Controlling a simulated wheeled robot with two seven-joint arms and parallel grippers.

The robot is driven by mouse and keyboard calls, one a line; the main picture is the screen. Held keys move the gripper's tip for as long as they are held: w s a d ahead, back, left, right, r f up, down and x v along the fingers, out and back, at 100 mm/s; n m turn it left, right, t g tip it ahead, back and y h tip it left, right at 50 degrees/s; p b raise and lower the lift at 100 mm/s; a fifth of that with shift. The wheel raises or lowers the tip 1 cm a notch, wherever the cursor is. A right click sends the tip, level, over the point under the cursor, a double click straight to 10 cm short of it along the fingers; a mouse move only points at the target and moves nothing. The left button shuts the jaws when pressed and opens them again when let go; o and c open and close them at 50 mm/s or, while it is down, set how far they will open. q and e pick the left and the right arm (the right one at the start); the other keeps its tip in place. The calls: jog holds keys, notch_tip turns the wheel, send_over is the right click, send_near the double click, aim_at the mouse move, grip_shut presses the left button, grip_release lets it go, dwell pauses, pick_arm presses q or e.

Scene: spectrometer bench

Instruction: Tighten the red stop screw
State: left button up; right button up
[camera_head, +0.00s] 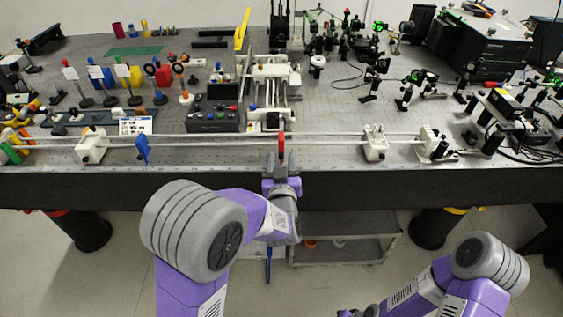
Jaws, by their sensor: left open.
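A red upright part (281,144), which looks like the red stop screw, stands at the front edge of the bench, by the long pale rails. My left gripper (281,160) is open and reaches up to it from the front, with its fingertips close below or around the red part. The picture is too small to tell whether the fingers touch it. My right arm shows at the lower right, and its fingers are outside the picture.
A white framed stage (268,85) stands behind the red part. A grey cart (345,225) stands below the bench.

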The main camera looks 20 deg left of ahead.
pick_arm(q)
grip_shut()
